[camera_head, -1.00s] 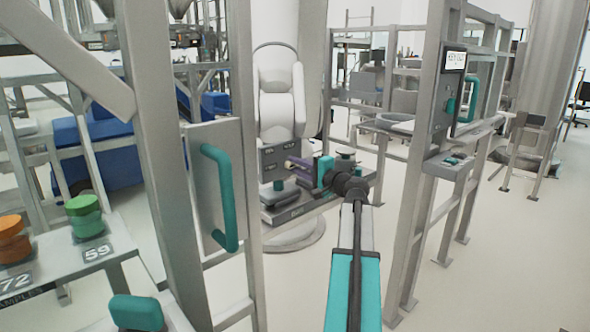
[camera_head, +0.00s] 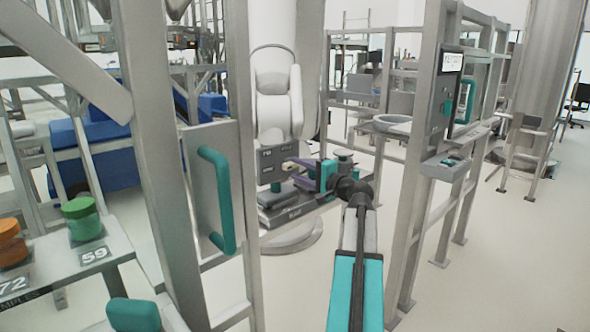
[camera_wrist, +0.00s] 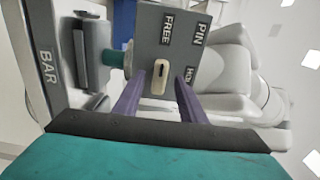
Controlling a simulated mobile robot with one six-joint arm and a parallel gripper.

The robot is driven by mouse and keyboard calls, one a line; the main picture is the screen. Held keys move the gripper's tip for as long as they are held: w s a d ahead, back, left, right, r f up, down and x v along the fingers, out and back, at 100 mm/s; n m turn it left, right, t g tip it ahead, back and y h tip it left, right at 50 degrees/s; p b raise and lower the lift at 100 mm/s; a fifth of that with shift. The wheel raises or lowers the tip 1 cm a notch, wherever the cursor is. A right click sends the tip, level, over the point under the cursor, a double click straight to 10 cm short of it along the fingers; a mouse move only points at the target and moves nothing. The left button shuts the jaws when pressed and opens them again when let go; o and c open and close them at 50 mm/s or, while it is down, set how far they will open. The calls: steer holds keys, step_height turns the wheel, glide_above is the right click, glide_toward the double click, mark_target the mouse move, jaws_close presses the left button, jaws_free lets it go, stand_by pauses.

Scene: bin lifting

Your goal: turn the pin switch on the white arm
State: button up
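The pin switch (camera_wrist: 160,77) is a small cream lever on a dark grey box (camera_wrist: 148,50). The box is marked FREE, PIN and a third, partly hidden word that looks like HOLD. In the wrist view my gripper (camera_wrist: 159,88) is open, with one purple finger on each side of the lever's lower end. I see gaps between the lever and both fingers; how deep they reach is unclear. In the head view the white arm (camera_head: 275,105) stands behind the box, and my gripper (camera_head: 300,171) is in front of it with its fingers spread.
A teal knob (camera_wrist: 113,59) sticks out beside the box, close to the left finger. A dark base marked BAR (camera_wrist: 45,60) lies further left. In the head view a metal frame with a teal handle (camera_head: 218,200) stands at left and another frame post (camera_head: 425,160) at right.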

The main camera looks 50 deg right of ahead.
steer(key=s, duration=1.1)
steer(key=shift+s+a, duration=0.2)
steer(key=shift+a, duration=0.25)
